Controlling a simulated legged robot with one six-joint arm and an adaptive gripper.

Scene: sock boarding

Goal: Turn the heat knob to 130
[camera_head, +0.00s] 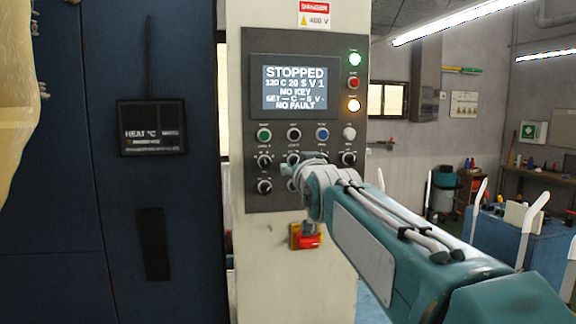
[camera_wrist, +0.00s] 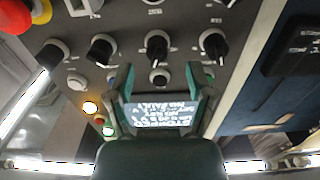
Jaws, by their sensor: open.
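The control panel (camera_head: 248,190) carries two rows of black knobs under a row of push buttons. Its screen (camera_head: 295,86) reads STOPPED, 120 C, 20 S, NO KEY and NO FAULT. The knob labels are too small to read, so I cannot tell which is the heat knob. My gripper (camera_wrist: 159,76) is open and empty in front of the panel. In the wrist view, which is upside down, a black knob (camera_wrist: 157,47) lies just beyond and between the fingertips. Another knob (camera_wrist: 213,45) is to its right. In the head view my arm hides several knobs.
A red emergency stop (camera_head: 307,242) on a yellow base sits below the panel. Green, red and amber lamps (camera_head: 354,82) line the screen's right side. A blue cart (camera_head: 535,245) stands at right.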

